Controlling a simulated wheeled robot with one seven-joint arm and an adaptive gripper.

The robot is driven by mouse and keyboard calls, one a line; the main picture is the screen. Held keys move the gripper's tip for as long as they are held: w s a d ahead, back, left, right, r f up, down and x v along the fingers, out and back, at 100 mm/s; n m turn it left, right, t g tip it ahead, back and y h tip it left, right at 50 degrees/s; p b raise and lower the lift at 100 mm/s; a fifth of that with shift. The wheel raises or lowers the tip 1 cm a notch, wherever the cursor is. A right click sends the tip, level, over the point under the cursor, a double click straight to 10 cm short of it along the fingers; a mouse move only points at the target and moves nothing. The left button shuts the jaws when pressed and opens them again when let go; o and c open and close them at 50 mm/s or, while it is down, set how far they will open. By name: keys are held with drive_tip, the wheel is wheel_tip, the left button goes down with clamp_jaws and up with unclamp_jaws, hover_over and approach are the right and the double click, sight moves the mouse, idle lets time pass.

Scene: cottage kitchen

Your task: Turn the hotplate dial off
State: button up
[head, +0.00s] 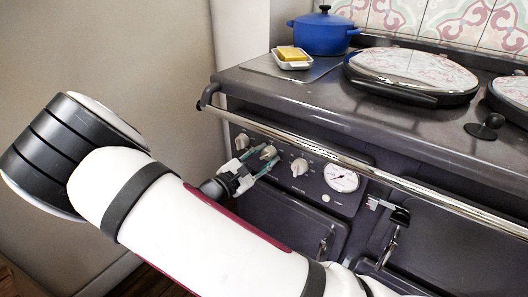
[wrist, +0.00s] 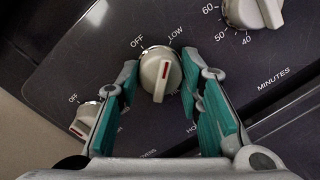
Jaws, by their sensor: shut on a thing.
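The dial at my gripper is a round cream knob (wrist: 160,72) with a raised ridge and a red mark. Its red mark points up, between the printed OFF and LOW, nearer LOW. In the head view it is the middle knob (head: 268,152) on the range's front panel. My gripper (wrist: 164,95) has its green-padded fingers on either side of this knob and is shut on it. In the head view my gripper (head: 257,166) reaches the panel from below left. The lower part of the lettering around the knob is hidden by the fingers.
A left knob (wrist: 84,122) with its own OFF label and a right minutes knob (wrist: 252,10) flank it. A gauge (head: 341,177) is further right. A metal rail (head: 330,155) runs above the panel. A blue pot (head: 324,32) and a butter dish (head: 292,63) stand on top.

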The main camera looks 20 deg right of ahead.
drive_tip(key=n+p, duration=0.4)
drive_tip(key=shift+n, duration=0.3)
drive_tip(key=n+p, duration=0.3)
drive_tip(key=n, duration=0.2)
drive_tip(key=shift+f+n+t+p, duration=0.1)
drive_tip(key=shift+n+t+p, duration=0.2)
drive_tip(key=shift+t+p, duration=0.1)
drive_tip(key=o, duration=1.2)
drive_tip(key=shift+c, duration=0.2)
drive_tip(key=v, duration=1.2)
drive_tip(key=shift+f, duration=0.15)
